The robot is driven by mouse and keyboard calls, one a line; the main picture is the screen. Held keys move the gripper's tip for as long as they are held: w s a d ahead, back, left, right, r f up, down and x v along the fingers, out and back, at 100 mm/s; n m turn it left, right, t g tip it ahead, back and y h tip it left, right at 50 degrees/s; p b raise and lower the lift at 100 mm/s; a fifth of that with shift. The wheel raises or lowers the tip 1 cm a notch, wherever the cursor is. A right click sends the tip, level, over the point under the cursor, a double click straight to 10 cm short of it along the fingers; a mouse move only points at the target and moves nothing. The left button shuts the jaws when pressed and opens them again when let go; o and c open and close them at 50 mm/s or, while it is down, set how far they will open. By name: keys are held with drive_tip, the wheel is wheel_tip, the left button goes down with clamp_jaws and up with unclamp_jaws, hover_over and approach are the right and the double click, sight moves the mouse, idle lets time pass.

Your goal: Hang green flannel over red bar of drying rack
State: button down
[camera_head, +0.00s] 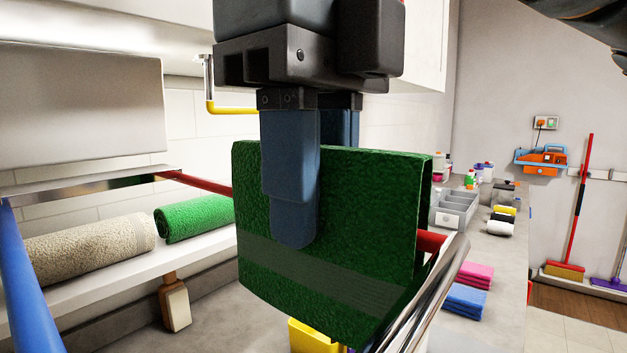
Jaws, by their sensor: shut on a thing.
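The green flannel (345,240) hangs folded in my gripper (312,195) in the head view, with its fold at the top. My gripper points down and is shut on it: one blue finger lies over the front face, the other is mostly hidden behind. The red bar (205,184) enters behind the flannel's left edge and shows again at its right edge, near the chrome rail. The bar appears to run between the two hanging layers, below the fold, but its middle is hidden. The fold stands above the bar. The drying rack's chrome rail (95,187) is at left.
A blue rack tube (28,285) is at lower left. A rolled beige towel (90,250) and a rolled green towel (193,217) lie on a white shelf behind. Pink cloths (468,274), blue cloths (465,300) and a grey caddy (455,208) are on the right counter.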

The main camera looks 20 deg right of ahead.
drive_tip(key=shift+f+b, duration=1.15)
drive_tip(key=shift+f, duration=0.25)
drive_tip(key=c, duration=0.8)
unclamp_jaws()
